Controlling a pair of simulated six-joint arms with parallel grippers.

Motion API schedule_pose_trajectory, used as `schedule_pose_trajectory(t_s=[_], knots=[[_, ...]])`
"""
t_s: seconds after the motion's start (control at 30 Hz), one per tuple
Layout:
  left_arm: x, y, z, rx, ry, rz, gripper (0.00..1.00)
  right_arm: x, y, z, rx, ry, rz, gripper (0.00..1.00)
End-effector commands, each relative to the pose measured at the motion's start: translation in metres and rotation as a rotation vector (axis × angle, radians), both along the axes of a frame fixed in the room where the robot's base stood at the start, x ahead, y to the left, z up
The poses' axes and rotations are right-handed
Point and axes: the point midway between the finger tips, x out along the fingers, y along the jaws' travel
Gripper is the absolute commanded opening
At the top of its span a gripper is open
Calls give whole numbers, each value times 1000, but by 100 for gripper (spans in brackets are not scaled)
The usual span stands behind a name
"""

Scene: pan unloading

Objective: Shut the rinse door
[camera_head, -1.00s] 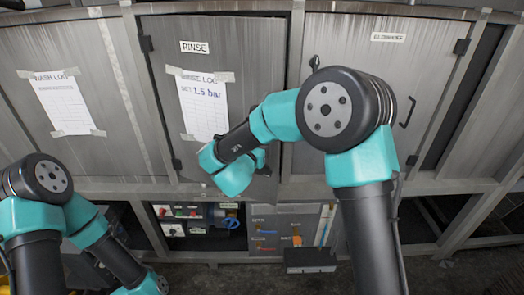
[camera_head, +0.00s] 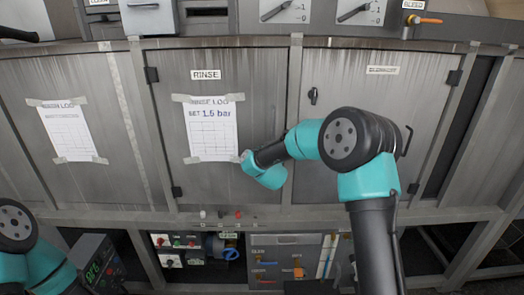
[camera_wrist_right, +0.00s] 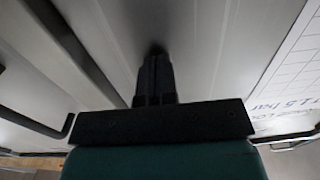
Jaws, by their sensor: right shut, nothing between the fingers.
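The rinse door (camera_head: 225,180) is the grey metal panel under the RINSE label (camera_head: 206,75), with a taped log sheet (camera_head: 211,131) on it. It looks flush with its frame in the head view, though a small gap would be hard to see. My right gripper is mostly hidden behind its own wrist, low at the door's right side. In the right wrist view, my right gripper (camera_wrist_right: 154,65) is shut and empty, its tips at or very near a grey metal panel; contact is unclear. The log sheet (camera_wrist_right: 296,65) shows at right. My left gripper is out of view.
Another door (camera_head: 330,120) with a dark latch and bar handle is to the right. A wash log panel (camera_head: 95,110) is to the left. Small knobs (camera_head: 238,214) line the ledge below the rinse door, and valves and controls sit lower.

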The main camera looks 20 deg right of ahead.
Motion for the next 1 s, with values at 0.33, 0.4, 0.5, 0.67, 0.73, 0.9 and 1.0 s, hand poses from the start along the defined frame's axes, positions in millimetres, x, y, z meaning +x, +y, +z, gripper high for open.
schedule_pose_trajectory(t_s=[0.33,0.4,0.5,0.67,0.73,0.9,1.0], knots=[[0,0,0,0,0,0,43,7,-8,2,-6,-8,-1,0],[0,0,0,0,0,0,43,7,-7,1,-6,-8,-1,0],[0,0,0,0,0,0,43,5,-6,1,-6,-7,1,0],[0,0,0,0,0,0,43,-6,2,1,-5,-5,5,0],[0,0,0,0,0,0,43,-15,7,2,-4,-3,9,0],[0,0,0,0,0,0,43,-43,24,3,-3,-2,20,0],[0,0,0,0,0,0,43,-61,29,3,-3,-2,19,0]])
